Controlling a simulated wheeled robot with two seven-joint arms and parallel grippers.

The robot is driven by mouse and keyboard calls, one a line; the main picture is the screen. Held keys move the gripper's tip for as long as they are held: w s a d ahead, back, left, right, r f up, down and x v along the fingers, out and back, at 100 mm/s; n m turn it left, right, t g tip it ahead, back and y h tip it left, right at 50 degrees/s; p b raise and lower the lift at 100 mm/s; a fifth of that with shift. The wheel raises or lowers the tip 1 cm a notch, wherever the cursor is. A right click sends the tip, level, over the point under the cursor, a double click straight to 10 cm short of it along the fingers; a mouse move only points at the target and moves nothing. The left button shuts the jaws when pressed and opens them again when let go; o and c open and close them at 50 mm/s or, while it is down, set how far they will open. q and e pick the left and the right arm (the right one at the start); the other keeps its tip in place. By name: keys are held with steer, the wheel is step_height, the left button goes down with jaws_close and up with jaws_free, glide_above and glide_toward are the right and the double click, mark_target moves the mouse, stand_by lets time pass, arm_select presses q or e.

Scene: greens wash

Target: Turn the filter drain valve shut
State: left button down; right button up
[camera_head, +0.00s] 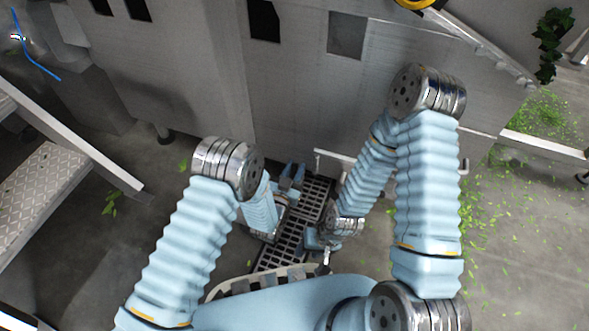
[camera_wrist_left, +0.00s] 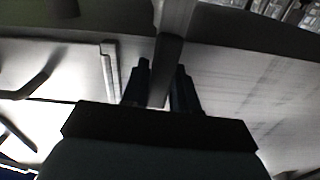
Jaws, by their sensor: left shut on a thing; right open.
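My left gripper (camera_head: 291,176) is low in front of the grey machine wall, above the floor drain grate. In the left wrist view its two dark fingers (camera_wrist_left: 161,88) are shut on a flat grey bar, which looks like the filter drain valve handle (camera_wrist_left: 173,45). The bar runs up between the fingers to a dark edge. In the head view I cannot make out the valve itself. My right gripper (camera_head: 320,246) is open, lower and nearer to me over the grate, partly hidden by its own arm.
The slotted drain grate (camera_head: 275,257) runs along the floor beneath both grippers. A pale rail (camera_head: 340,156) sticks out by the grey machine wall (camera_head: 200,75). Green leaf scraps (camera_head: 500,205) lie on the floor at the right. A patterned step (camera_head: 45,185) stands at the left.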

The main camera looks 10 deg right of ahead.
arm_select(q)
steer(key=shift+s+d+f+m, duration=0.1)
steer(key=shift+s+d+m, duration=0.3)
steer(key=shift+m, duration=0.3)
steer(key=shift+w, duration=0.1)
steer(key=c, duration=1)
jaws_free()
steer(key=shift+o, duration=0.2)
